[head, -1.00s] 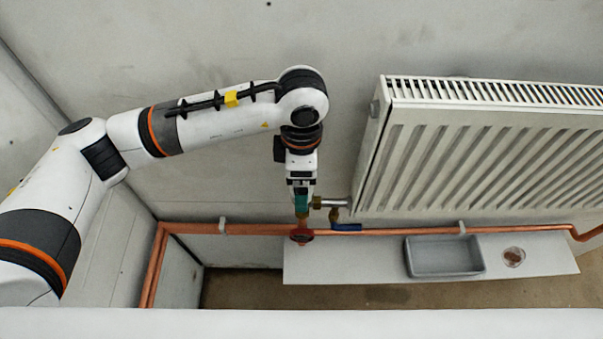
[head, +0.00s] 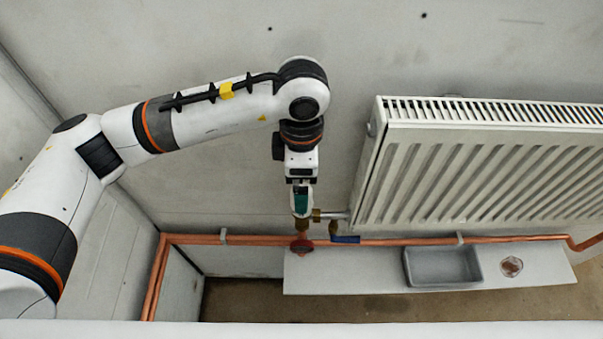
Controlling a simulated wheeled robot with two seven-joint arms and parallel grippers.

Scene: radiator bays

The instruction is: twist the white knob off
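My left gripper (head: 301,213) points down at the brass valve fitting (head: 318,215) at the lower left corner of the radiator. Its white and teal end is right over the valve's left end. I cannot make out a separate white knob; it may be hidden at the fingertips. I cannot tell whether the fingers are open or closed on it. My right gripper is out of view.
A red handwheel (head: 302,247) sits just below the gripper on the copper pipe (head: 400,241). A blue lever (head: 345,239) is beside it. The white radiator (head: 470,185) fills the right. A grey tray (head: 409,270) and a small round dish (head: 511,267) are on a pale shelf (head: 340,281).

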